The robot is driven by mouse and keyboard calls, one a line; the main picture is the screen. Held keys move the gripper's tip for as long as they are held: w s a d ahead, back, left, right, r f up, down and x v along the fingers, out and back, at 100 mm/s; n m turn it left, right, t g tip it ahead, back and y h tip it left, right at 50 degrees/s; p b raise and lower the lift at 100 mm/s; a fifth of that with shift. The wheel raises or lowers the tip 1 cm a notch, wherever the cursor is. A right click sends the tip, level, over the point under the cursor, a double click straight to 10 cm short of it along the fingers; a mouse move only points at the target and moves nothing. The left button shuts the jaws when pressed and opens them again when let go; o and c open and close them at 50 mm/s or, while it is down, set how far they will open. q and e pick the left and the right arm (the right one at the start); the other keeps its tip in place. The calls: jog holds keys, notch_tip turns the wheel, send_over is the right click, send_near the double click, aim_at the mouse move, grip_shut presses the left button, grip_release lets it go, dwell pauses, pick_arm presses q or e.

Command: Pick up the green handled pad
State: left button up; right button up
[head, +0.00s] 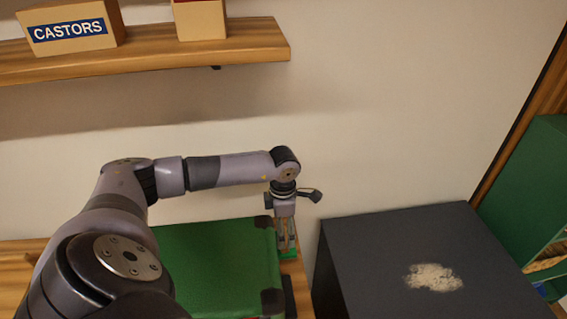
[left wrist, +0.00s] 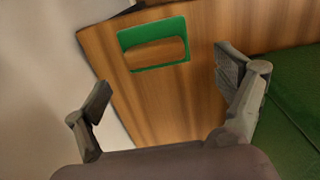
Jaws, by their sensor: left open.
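The green handled pad (left wrist: 152,33) lies on a wooden surface in the left wrist view, green around a brown wooden middle part. In the head view, a small strip of the pad (head: 289,254) shows below my left gripper (head: 287,243), beside the green case. The left gripper points down over it and partly hides it. In the left wrist view, my left gripper (left wrist: 160,84) has its fingers wide apart with nothing between them. The pad is ahead of the fingers, apart from them. My right gripper is not in view.
A green case (head: 215,265) with dark corners lies on the wooden surface (left wrist: 155,100), close to one left finger. A black box (head: 375,255) with a pale powdery patch stands to the right. A shelf (head: 150,55) with boxes hangs on the wall above.

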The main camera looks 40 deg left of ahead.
pick_arm(q)
jog(key=shift+f, duration=0.55)
jog(key=shift+f+p, duration=0.3)
jog(key=f, duration=0.2)
jog(key=f+p, duration=0.1)
jog(key=shift+w+a+f, duration=0.2)
jog(key=shift+w+f, duration=0.15)
jog(key=shift+f, duration=0.45)
jog(key=shift+c, duration=0.6)
jog(key=c, duration=1.2)
jog(key=shift+o, duration=0.2)
jog(key=shift+r, duration=0.1)
notch_tip(320, 180, up, 20)
jog(key=b, duration=0.3)
